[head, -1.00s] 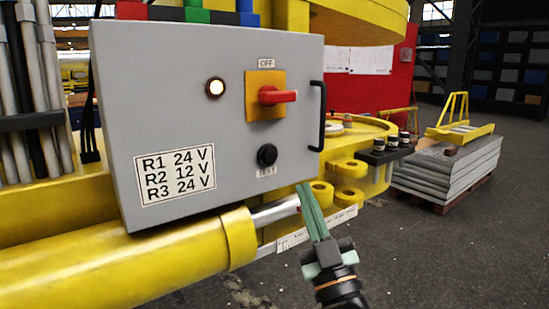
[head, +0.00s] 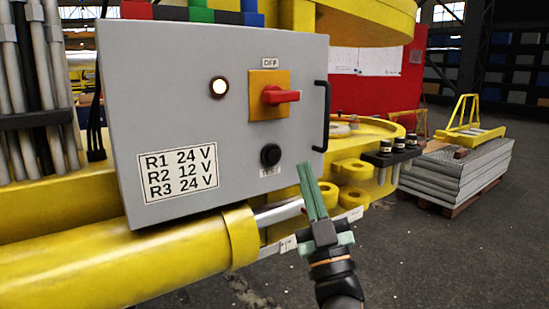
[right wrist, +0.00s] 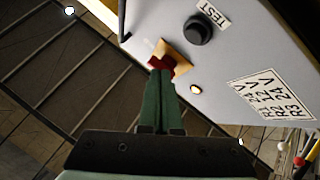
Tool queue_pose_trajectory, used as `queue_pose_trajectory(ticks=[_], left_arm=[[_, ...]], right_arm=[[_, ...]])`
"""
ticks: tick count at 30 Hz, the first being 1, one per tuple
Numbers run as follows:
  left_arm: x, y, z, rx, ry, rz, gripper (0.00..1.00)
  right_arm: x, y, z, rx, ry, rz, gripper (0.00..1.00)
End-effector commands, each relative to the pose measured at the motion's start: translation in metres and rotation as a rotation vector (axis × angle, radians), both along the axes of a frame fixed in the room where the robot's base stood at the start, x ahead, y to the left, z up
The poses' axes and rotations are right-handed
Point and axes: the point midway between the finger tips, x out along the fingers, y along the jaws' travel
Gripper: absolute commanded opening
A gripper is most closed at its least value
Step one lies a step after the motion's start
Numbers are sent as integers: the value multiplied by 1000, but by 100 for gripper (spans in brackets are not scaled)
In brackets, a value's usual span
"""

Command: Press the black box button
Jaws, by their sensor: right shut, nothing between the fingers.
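The black TEST button (head: 270,154) is a round knob low on the right of the grey box (head: 170,85). It also shows in the right wrist view (right wrist: 198,29). My right gripper (head: 305,166) is shut and empty, its green fingers pointing up. In the head view its tips are to the right of and a little below the button, near the box's lower right corner, apart from the button. In the right wrist view the shut fingers (right wrist: 159,75) overlap the red switch in the picture. My left gripper is not in view.
A red switch (head: 280,96) on an orange plate and a lit lamp (head: 219,87) are above the button. A black handle (head: 322,116) stands out at the box's right edge. A yellow cylinder (head: 120,265) runs below the box.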

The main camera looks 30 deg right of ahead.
Motion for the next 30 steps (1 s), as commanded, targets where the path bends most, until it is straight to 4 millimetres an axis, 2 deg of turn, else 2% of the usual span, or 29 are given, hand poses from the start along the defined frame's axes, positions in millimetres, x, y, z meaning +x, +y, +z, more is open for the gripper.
queue_pose_trajectory(ticks=[6, 12, 18, 30], left_arm=[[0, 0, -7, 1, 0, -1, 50], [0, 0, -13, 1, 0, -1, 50], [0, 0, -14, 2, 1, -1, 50], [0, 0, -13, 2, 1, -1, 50]], right_arm=[[31, 3, 0, 1, -3, 1, 0], [50, 4, -1, 1, -1, 0, 0], [56, 4, 0, 1, 0, 1, 0], [56, 4, 0, 0, 0, 0, 0]])
